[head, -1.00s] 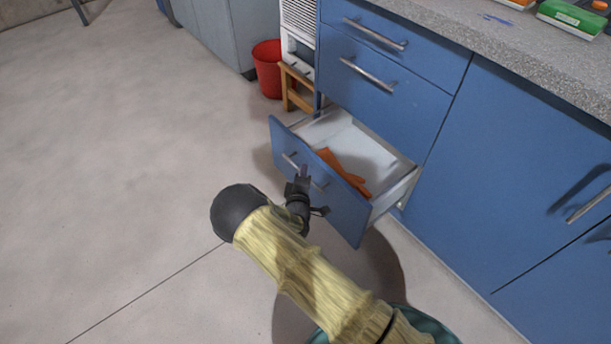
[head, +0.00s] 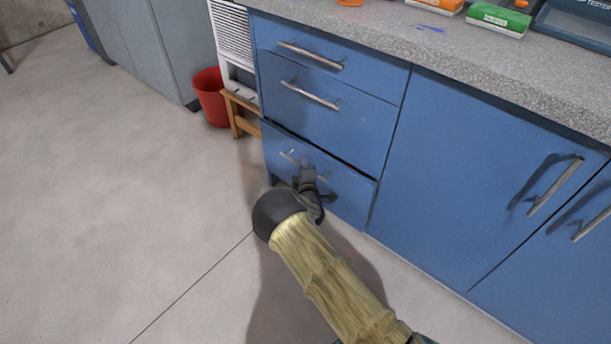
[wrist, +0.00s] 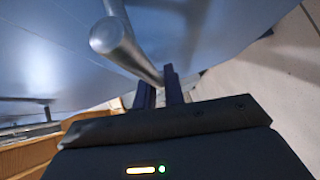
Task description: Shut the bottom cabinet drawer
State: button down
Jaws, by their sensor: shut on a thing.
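The bottom drawer (head: 341,192) is a blue front at the base of the cabinet in the head view. It stands nearly flush with the cabinet, and a thin dark gap shows along its top edge. Its metal bar handle (head: 290,157) runs across the front and shows large in the wrist view (wrist: 117,38). My gripper (head: 305,168) is at the handle, shut on the bar. In the wrist view its two dark fingers (wrist: 160,88) meet the far end of the visible bar. The drawer's inside is hidden.
Two drawers (head: 350,112) above look closed. A blue cabinet door (head: 470,180) is to the right, under a grey speckled counter (head: 440,45). A red bucket (head: 210,97) and a wooden stool (head: 238,115) stand to the left. Floor at left is clear.

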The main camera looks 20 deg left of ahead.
aim_at(310, 160)
jog(key=w, duration=0.1)
jog(key=w+d, duration=0.1)
jog(key=shift+w+f, duration=0.15)
jog(key=shift+w, duration=0.15)
jog(key=shift+w+r, duration=0.2)
jog(key=c, duration=1.5)
grip_release()
jog(key=shift+w+d, duration=0.1)
